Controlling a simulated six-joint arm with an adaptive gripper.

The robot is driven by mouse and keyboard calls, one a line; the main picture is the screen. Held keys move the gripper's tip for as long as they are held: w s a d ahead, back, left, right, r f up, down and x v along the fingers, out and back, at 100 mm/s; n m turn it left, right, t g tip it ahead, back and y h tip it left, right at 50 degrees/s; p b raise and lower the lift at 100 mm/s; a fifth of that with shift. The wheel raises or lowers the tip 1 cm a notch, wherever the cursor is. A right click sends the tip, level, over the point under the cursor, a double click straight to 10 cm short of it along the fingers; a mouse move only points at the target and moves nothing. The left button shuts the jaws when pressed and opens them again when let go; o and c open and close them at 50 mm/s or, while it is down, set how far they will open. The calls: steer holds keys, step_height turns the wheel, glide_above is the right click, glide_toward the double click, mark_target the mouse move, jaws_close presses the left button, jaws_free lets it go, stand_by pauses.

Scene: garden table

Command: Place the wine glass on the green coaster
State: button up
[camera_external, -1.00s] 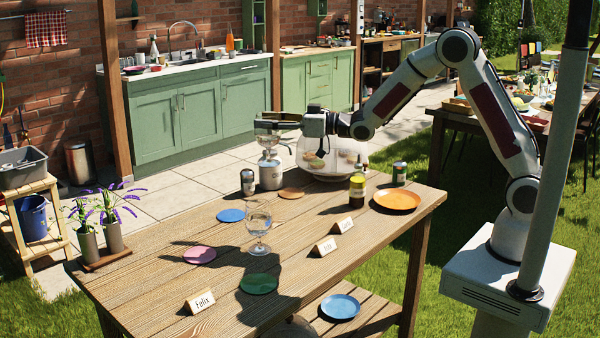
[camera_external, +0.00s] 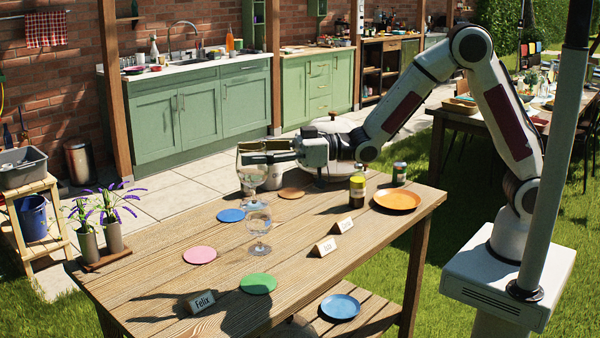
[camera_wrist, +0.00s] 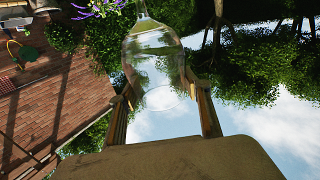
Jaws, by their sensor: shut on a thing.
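A clear wine glass (camera_external: 252,174) is between the fingers of my gripper (camera_external: 250,156), held above the far side of the table. It also shows in the wrist view (camera_wrist: 153,62) between both fingers (camera_wrist: 158,98). The green coaster (camera_external: 258,284) lies flat and bare near the table's front left, well apart from the held glass. A second clear wine glass (camera_external: 258,228) stands upright on the table between the held glass and the green coaster. The foot of the held glass is hard to make out.
A pink coaster (camera_external: 200,255), blue coaster (camera_external: 231,215) and wooden coaster (camera_external: 291,193) lie around the standing glass. Name cards, including Felix (camera_external: 201,302), stand along the near side. Potted lavender (camera_external: 101,228) stands at left.

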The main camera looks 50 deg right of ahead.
mark_target(255, 207)
steer(key=shift+s+a+f+g, duration=0.35)
steer(key=shift+s+a, duration=0.3)
steer(key=shift+s, duration=0.15)
steer(key=shift+f, duration=5.2)
steer(key=shift+f, duration=2.9)
steer(key=shift+f, duration=2.15)
steer(key=o, duration=1.7)
